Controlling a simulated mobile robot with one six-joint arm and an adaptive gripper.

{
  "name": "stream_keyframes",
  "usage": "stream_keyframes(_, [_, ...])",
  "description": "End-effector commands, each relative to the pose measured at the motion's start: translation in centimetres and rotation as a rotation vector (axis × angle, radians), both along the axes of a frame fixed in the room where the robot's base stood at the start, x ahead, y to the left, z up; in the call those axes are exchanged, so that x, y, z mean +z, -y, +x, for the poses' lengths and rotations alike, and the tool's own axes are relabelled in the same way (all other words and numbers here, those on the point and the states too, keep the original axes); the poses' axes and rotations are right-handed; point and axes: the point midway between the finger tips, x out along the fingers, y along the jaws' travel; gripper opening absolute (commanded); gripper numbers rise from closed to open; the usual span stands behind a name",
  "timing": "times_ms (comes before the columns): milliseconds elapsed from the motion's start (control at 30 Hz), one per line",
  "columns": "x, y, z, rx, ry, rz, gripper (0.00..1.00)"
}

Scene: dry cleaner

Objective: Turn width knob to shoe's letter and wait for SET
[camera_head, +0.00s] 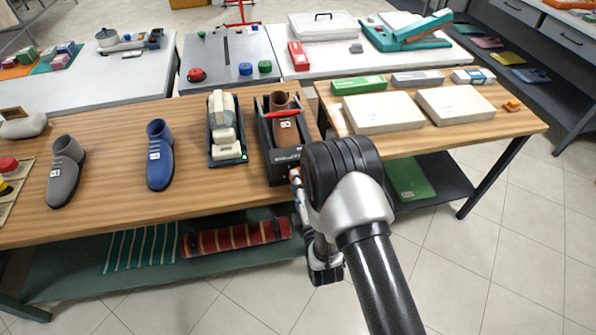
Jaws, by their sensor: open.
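A brown shoe (282,106) with a small white tag sits in a dark open-topped stretcher (268,152), with a red bar across it. The tag's letter is too small to read. To its left stands another dark device (213,160) with cream foot-shaped forms and a small green light at its front corner. My gripper (300,198) is at the front right of the shoe's stretcher, by the table's front edge. It is open but largely hidden by my wrist. I cannot make out the width knob, its setting or any SET sign, or tell whether my gripper touches the stretcher.
A blue shoe (160,158) and a grey shoe (64,172) stand on the wooden table (110,130) at left. Several boxes, including a green one (358,85), lie on the right table. Rolled textiles (235,237) lie on the lower shelf. The tiled floor at front right is clear.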

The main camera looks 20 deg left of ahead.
Motion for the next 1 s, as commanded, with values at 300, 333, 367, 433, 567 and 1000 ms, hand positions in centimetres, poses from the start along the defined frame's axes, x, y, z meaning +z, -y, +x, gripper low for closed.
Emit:
stream_keyframes(300, [-0.03, 0.1, -0.31, 0.001, -0.001, -0.001, 0.5])
stream_keyframes(333, [-0.03, 0.09, -0.31, 0.001, -0.001, -0.001, 0.5])
stream_keyframes(367, [-0.03, 0.09, -0.31, 0.001, -0.001, -0.001, 0.5])
stream_keyframes(433, [-0.03, 0.09, -0.3, 0.001, -0.001, -0.001, 0.48])
stream_keyframes(567, [-0.02, 0.09, -0.28, 0.001, -0.001, -0.001, 0.39])
stream_keyframes(1000, [-0.01, 0.08, -0.27, 0.001, -0.001, 0.002, 0.17])
